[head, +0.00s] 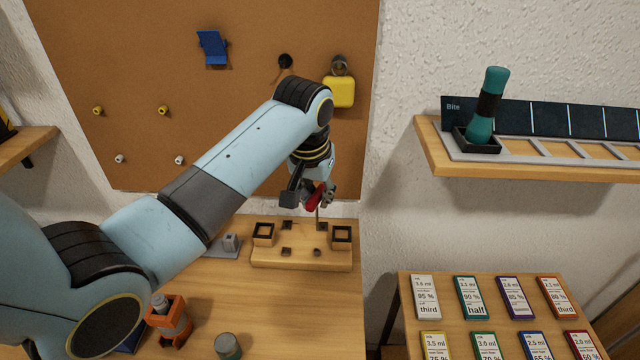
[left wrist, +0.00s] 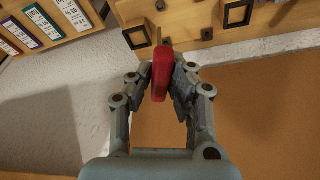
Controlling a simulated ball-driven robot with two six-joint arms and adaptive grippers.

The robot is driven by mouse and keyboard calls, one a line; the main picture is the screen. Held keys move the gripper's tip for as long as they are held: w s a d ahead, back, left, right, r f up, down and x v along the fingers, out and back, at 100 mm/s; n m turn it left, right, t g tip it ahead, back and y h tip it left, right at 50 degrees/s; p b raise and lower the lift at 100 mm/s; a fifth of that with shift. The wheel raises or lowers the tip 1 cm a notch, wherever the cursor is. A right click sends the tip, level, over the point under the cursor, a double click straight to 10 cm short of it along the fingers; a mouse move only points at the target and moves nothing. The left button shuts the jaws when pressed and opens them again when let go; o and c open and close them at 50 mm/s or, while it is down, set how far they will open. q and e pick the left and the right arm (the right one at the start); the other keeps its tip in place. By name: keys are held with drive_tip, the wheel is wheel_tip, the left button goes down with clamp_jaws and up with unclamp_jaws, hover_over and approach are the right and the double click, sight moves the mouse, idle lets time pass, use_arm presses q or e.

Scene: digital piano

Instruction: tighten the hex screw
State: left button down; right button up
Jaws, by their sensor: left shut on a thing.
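My left gripper (head: 322,196) is shut on a tool with a red handle (head: 314,200); the red handle also shows between the fingers in the left wrist view (left wrist: 160,82). A thin metal shaft (head: 318,216) points down from the handle towards the back right of a wooden block (head: 300,262). The block carries two black square frames, left (head: 264,233) and right (head: 342,234), and small dark fittings, one at front left (head: 286,251). Which fitting is the hex screw, and whether the tip touches it, I cannot tell. My right gripper is not in view.
The block stands on a wooden table (head: 270,310) with a grey fixture (head: 230,243), an orange holder (head: 168,320) and a grey cylinder (head: 228,346). A pegboard (head: 230,120) rises behind. A card table (head: 440,325) and a shelf (head: 540,170) are at right.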

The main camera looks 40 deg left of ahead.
sight(317, 222)
use_arm(q)
drive_tip(key=shift+f, duration=0.1)
drive_tip(key=shift+f, duration=0.45)
drive_tip(key=shift+s+b+x, duration=0.25)
drive_tip(key=shift+b+x, duration=0.4)
drive_tip(key=shift+x, duration=0.4)
drive_tip(key=shift+s+b+x, duration=0.2)
drive_tip(key=shift+b+x, duration=0.4)
drive_tip(key=shift+x, duration=0.45)
drive_tip(key=shift+d+f, duration=0.15)
drive_tip(key=shift+f, duration=0.1)
drive_tip(key=shift+p, duration=0.5)
drive_tip(key=shift+s+b+x, duration=0.2)
drive_tip(key=shift+b+x, duration=0.3)
drive_tip(key=shift+x, duration=0.45)
